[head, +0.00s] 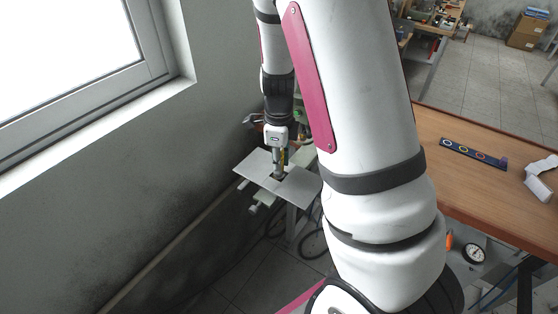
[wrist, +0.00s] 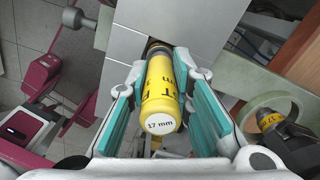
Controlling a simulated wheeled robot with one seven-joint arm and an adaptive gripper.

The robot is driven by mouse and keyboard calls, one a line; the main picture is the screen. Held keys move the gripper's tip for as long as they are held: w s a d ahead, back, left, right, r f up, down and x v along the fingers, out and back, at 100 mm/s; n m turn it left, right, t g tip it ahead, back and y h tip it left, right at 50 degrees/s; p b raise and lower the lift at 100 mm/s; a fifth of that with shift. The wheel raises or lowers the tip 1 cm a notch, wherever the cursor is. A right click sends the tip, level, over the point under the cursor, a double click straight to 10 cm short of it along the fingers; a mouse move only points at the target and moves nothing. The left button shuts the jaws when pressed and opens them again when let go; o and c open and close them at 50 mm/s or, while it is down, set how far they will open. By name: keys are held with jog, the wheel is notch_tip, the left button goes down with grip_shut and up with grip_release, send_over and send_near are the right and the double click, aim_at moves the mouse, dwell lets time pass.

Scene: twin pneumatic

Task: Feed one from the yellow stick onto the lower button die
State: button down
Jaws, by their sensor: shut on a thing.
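The yellow stick (wrist: 160,92) is in my gripper (wrist: 158,80), between its teal pads in the wrist view. Its near end is marked "17 mm". Its far end has a dark and brass-coloured tip, over a grey plate (wrist: 195,22). In the head view my gripper (head: 280,163) points down at the middle of the grey plate (head: 252,170). I cannot tell whether the tip touches anything there. I cannot make out the lower button die; the stick, gripper and plate may hide it.
A second yellow-and-dark tool (wrist: 270,122) stands at the right by a pale green ring (wrist: 250,103). A wall with a window is left of the plate. A wooden table (head: 455,190) at the right holds a dark blue strip with coloured rings (head: 472,153).

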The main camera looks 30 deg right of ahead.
jog(key=shift+f, duration=0.5)
dwell(1.5)
jog(key=shift+r+p, duration=1.5)
jog(key=shift+r, duration=1.6)
